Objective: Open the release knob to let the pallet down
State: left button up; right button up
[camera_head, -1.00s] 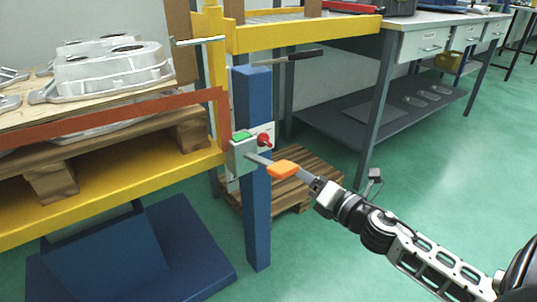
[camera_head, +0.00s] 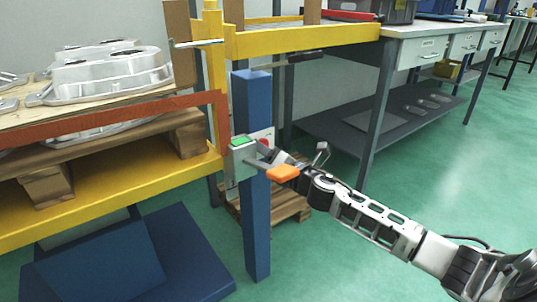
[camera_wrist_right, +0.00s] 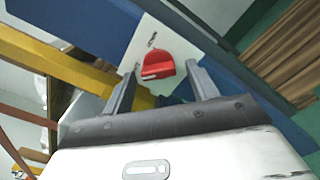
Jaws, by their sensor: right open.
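The red release knob (camera_head: 263,142) sits on a pale plate at the blue post and is partly covered by my right gripper (camera_head: 269,154). In the right wrist view the knob (camera_wrist_right: 157,66) shows between and just ahead of the open fingertips (camera_wrist_right: 162,74). I cannot tell whether the fingers reach around it. A white line runs across the knob's near edge. The wooden pallet (camera_head: 188,138) rests on the raised yellow platform (camera_head: 120,187) at the left and carries aluminium castings (camera_head: 108,75). My left gripper is not in view.
A lever with an orange grip (camera_head: 283,174) sticks out just below my right gripper. A grey box with a green button (camera_head: 243,141) stands beside the knob. The blue post (camera_head: 256,220) is close by. Another wooden pallet (camera_head: 290,208) lies on the floor behind.

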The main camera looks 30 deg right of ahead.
jog(key=shift+c, duration=0.4)
jog(key=c, duration=0.9)
